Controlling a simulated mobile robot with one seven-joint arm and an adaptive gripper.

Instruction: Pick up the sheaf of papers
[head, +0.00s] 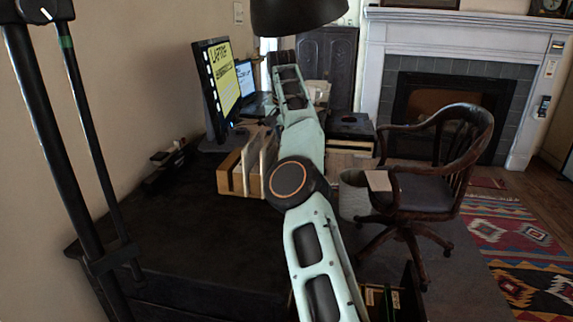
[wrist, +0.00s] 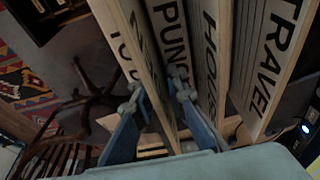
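Several upright slabs or bound stacks with pale edges and large dark lettering fill the wrist view. They include one lettered "PUNC" (wrist: 172,28), one lettered "HOUSE" (wrist: 209,60) and one lettered "TRAVEL" (wrist: 265,60). I cannot tell which is the sheaf of papers. My gripper (wrist: 158,88) has its two blue fingers apart, with a pale-edged slab (wrist: 150,60) between them; contact is unclear. In the head view a wooden holder (head: 229,174) with upright slabs stands on the dark desk, left of my arm. My gripper is not clearly visible there.
A monitor (head: 217,88) and a laptop (head: 245,78) stand on the dark desk (head: 190,230) behind the holder. A black lamp shade (head: 295,14) hangs over my arm. A wooden chair (head: 440,175) stands at right. The desk's front left is clear.

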